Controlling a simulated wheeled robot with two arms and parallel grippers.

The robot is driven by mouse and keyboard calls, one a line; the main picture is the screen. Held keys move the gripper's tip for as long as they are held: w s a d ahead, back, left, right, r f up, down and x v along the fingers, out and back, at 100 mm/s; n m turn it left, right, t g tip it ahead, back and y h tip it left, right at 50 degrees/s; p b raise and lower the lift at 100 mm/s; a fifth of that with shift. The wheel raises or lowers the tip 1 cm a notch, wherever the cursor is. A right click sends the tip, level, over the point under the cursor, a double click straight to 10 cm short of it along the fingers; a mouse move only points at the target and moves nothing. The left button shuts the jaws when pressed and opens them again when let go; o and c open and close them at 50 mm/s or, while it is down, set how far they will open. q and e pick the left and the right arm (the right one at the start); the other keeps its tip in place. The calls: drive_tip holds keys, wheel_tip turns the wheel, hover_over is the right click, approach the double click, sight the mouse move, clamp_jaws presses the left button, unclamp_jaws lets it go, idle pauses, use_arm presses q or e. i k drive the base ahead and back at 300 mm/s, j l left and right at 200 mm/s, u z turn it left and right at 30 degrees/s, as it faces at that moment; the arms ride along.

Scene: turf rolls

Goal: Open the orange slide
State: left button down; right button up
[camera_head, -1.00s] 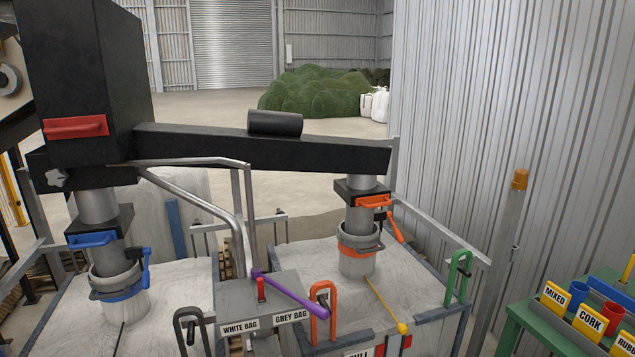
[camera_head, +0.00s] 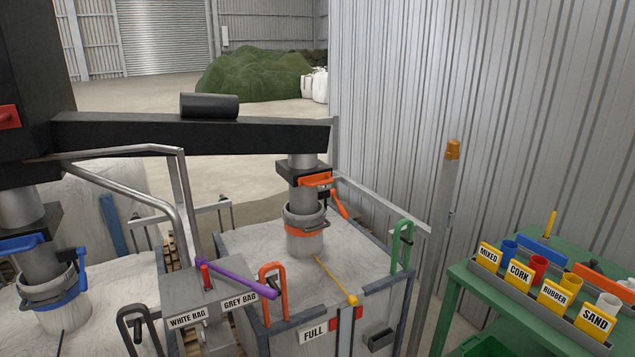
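The orange slide (camera_head: 317,179) is a small orange handle on the black block around the right-hand grey spout, under the black beam. It looks pushed up against the block; I cannot tell how far it is in. An orange lever (camera_head: 339,204) hangs just right of it. Below, an orange band (camera_head: 303,231) and a grey clamp ring circle the spout where it enters the bag's neck. A blue slide handle (camera_head: 22,243) sits on the left-hand spout. Neither of my grippers shows in the head view.
A post with a purple lever (camera_head: 236,277) and bag signs stands in front. Orange (camera_head: 272,293) and green (camera_head: 402,244) hooks rise at the right bag's frame, above a FULL sign (camera_head: 313,333). A green table (camera_head: 456,277) with labelled cups stands right. A corrugated wall closes the right side.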

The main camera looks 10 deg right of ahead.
sight(316, 180)
drive_tip(key=i+l+u, duration=0.25)
drive_tip(key=i, duration=0.15)
drive_tip(key=i+l+u, duration=0.2)
drive_tip(key=i, duration=0.2)
